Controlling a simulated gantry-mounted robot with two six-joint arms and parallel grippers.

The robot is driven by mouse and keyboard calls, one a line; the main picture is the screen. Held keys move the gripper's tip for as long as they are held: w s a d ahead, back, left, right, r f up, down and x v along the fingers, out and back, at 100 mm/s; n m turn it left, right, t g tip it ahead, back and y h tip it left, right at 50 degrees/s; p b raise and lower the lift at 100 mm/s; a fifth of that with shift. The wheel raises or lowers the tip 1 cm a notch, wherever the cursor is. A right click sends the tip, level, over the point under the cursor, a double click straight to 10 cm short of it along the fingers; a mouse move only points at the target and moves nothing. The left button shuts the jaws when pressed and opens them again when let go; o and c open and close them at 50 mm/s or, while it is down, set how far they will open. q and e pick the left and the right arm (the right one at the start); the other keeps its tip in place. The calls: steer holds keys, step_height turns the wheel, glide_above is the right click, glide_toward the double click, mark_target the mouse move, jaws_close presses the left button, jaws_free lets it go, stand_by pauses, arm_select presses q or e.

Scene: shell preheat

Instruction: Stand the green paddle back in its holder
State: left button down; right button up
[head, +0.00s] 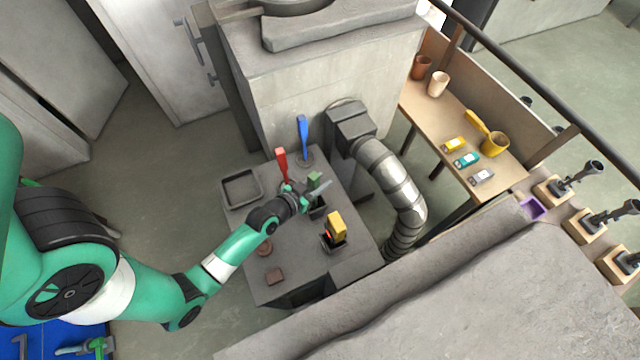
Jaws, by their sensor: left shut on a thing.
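My left gripper (312,192) is over the grey bench, shut on the green paddle (314,180). Only a small green piece of the paddle shows above the jaws; the rest is hidden. A dark box-like holder (318,211) sits just below and beside the gripper. I cannot tell whether the paddle touches it or is inside it. My right gripper is not in view.
A red paddle (282,163) and a blue paddle (303,132) stand behind the gripper. A yellow block-like thing (337,224) stands in front. An empty grey tray (241,188) lies at the bench's left. A ribbed metal duct (400,195) rises on the right.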

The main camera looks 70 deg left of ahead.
arm_select(q)
steer(key=shift+f, duration=0.45)
steer(key=shift+f, duration=0.15)
steer(key=c, duration=0.6)
jaws_free()
steer(key=shift+o, duration=0.2)
